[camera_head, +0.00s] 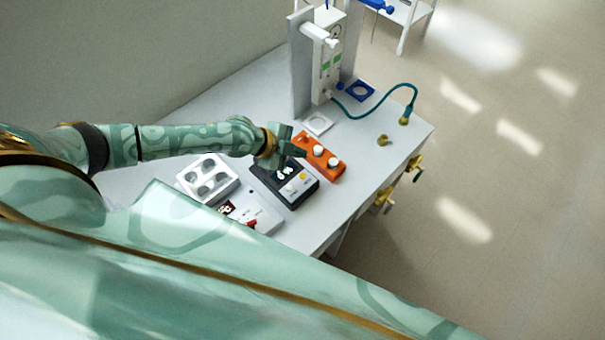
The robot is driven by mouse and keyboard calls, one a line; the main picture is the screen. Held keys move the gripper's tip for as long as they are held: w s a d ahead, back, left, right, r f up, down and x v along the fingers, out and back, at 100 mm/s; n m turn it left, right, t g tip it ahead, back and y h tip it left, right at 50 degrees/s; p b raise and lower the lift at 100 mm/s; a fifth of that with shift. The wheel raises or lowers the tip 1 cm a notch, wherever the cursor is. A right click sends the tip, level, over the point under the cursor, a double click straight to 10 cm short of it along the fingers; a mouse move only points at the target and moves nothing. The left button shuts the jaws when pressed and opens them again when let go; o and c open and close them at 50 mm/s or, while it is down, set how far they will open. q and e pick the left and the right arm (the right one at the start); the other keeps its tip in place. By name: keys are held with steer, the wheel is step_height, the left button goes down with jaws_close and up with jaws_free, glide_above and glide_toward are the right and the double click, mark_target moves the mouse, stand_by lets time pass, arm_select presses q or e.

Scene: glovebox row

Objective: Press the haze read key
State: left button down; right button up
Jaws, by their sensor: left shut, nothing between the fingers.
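My left gripper (292,150) is shut and empty. It is over the far edge of a black instrument box (266,182) and close to the left end of an orange box (331,170); I cannot tell if it touches either. The black box has white marks and a yellow key (302,176) on its top. A white box (266,222) nearer to me carries a small red part (251,224) and a dark display. No lettering is readable, so I cannot tell which key is the haze read key. My right gripper is out of view.
A white tray (184,179) with several round wells lies left of the black box. A tall grey-white stand (301,75) with a teal hose (372,114) rises at the back. The table's right part is mostly clear, with a small brass piece (383,140).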

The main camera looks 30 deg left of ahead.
arm_select(q)
steer(key=b, duration=0.7)
glide_above(303, 176)
steer(key=a, duration=0.1)
steer(key=f, duration=0.7)
steer(key=shift+s+f, duration=0.3)
steer(key=shift+s, duration=0.05)
steer(key=shift+f+b, duration=0.45)
steer(key=shift+f, duration=0.2)
stand_by(0.5)
steer(key=shift+f+b, duration=0.4)
steer(key=shift+b, duration=0.15)
